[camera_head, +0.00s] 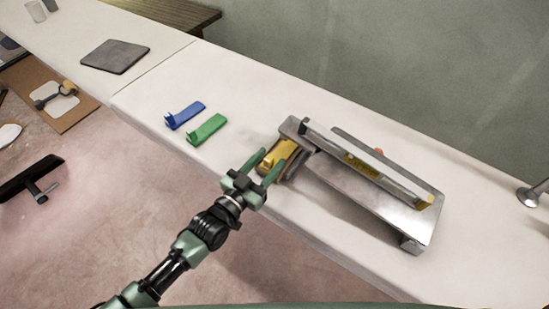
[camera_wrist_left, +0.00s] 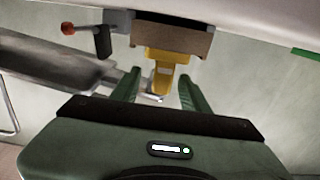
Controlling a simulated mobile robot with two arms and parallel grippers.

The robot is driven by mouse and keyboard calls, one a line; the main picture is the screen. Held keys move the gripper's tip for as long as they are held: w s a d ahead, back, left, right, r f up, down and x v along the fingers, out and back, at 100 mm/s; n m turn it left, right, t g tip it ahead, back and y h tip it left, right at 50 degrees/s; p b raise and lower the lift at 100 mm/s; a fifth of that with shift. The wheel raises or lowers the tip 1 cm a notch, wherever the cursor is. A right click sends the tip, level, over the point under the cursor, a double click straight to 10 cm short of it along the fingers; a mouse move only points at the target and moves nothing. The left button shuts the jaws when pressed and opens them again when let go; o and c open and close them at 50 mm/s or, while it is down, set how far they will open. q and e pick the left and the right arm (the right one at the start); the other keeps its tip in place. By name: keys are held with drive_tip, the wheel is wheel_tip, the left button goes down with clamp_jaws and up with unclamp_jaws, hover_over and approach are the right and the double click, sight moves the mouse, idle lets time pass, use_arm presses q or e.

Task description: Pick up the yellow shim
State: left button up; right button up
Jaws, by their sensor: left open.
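The yellow shim (camera_head: 281,153) is at the left end of the metal fixture (camera_head: 405,205) on the white bench, near its front edge. In the left wrist view the yellow shim (camera_wrist_left: 166,70) shows ahead, against a brownish block. My left gripper (camera_head: 273,157) is open, its fingers reaching toward the shim and partly overlapping it in the head view. In the left wrist view the shim shows between the fingers of the gripper (camera_wrist_left: 160,77); I cannot tell whether they touch it. My right gripper is not in view.
A blue shim (camera_head: 185,115) and a green shim (camera_head: 207,129) lie left of the fixture on the bench. A bar with yellow parts (camera_head: 365,164) lies along the fixture. A dark pad (camera_head: 115,56) is farther left.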

sight(281, 150)
use_arm(q)
drive_tip(key=x, duration=0.3)
drive_tip(key=shift+w+r, duration=0.1)
drive_tip(key=shift+w, duration=0.2)
clamp_jaws()
